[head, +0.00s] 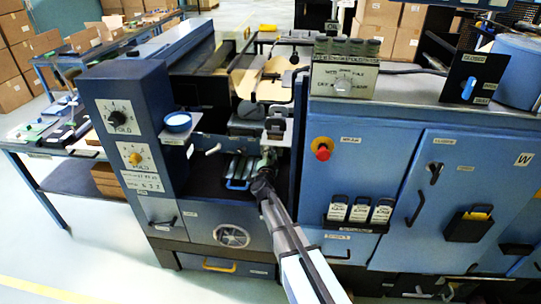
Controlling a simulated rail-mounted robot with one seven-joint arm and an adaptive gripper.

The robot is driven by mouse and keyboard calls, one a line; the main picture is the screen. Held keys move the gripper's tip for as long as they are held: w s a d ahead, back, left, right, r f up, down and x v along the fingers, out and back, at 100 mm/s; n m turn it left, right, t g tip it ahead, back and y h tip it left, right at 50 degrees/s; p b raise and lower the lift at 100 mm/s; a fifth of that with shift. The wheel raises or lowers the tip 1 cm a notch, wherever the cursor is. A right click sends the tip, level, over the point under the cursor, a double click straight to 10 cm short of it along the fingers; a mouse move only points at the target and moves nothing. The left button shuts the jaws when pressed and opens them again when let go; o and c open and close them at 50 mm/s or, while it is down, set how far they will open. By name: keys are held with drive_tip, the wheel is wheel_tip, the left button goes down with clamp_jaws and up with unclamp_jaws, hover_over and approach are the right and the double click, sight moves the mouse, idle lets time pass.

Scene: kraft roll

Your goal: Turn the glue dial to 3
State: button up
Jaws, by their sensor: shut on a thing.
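My arm reaches up from the bottom middle of the head view. No dial clearly marked glue can be read. On the left column are a black dial (117,117) marked FOLD and a yellow-centred dial (136,158) below it.
The blue cabinet (455,185) with a red stop button (322,149) stands right of my arm. A blue round dish (178,122) is on the left ledge. A black-framed panel with a blue switch (468,89) stands at the right. Open floor lies at the lower left.

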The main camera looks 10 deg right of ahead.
drive_tip(key=shift+w+r, duration=0.1)
drive_tip(key=shift+w, duration=0.05)
drive_tip(key=o, duration=1.2)
drive_tip(key=shift+c, duration=0.2)
drive_tip(key=v, duration=1.2)
